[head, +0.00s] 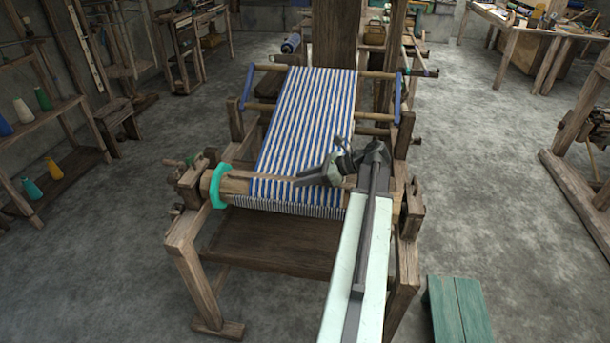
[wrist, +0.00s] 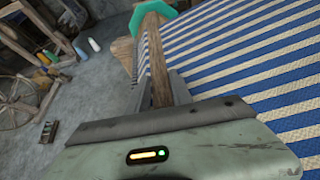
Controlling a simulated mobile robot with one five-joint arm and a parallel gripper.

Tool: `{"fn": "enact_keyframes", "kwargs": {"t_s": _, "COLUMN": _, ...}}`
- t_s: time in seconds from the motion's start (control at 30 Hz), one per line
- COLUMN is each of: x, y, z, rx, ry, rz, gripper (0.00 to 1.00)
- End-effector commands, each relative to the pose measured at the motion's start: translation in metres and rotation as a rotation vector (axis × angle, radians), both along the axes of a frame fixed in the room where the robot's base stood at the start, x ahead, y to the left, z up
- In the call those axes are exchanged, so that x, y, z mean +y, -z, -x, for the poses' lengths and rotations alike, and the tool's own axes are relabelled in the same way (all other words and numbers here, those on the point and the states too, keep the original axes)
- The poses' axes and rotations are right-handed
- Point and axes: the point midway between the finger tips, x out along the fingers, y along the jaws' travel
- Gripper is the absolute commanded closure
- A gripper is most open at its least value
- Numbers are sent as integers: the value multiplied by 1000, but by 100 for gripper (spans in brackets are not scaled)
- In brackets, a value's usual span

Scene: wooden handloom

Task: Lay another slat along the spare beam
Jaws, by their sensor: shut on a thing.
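The loom's front beam (head: 236,187) has a teal end flange (head: 220,186) and blue-and-white striped cloth (head: 300,130) running over it. My gripper (head: 303,179) reaches in from the right, low over the cloth near this beam. It is shut on a narrow brown wooden slat (head: 268,178), which points left roughly along the beam. In the wrist view the slat (wrist: 158,72) runs from between the jaws toward the teal flange (wrist: 152,14). I cannot tell whether the slat touches the cloth or hangs just above it. The jaws hide its near end.
The loom's wooden frame (head: 186,250) stands around the beam, with upright posts at the back. A teal bench (head: 458,310) is on the floor at lower right. A shelf with coloured cones (head: 43,98) is at left. Grey floor is open on both sides.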

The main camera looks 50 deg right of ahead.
Motion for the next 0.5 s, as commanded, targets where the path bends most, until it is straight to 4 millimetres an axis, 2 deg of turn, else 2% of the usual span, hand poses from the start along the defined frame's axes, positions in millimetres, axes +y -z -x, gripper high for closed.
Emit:
{"fn": "enact_keyframes", "kwargs": {"t_s": 0.23, "x": 0, "y": 0, "z": 0, "rx": 0, "ry": 0, "rz": 0, "gripper": 100}}
{"fn": "enact_keyframes", "kwargs": {"t_s": 0.27, "x": 0, "y": 0, "z": 0, "rx": 0, "ry": 0, "rz": 0, "gripper": 65}}
{"fn": "enact_keyframes", "kwargs": {"t_s": 0.3, "x": 0, "y": 0, "z": 0, "rx": 0, "ry": 0, "rz": 0, "gripper": 54}}
{"fn": "enact_keyframes", "kwargs": {"t_s": 0.33, "x": 0, "y": 0, "z": 0, "rx": 0, "ry": 0, "rz": 0, "gripper": 48}}
{"fn": "enact_keyframes", "kwargs": {"t_s": 0.5, "x": 0, "y": 0, "z": 0, "rx": 0, "ry": 0, "rz": 0, "gripper": 48}}
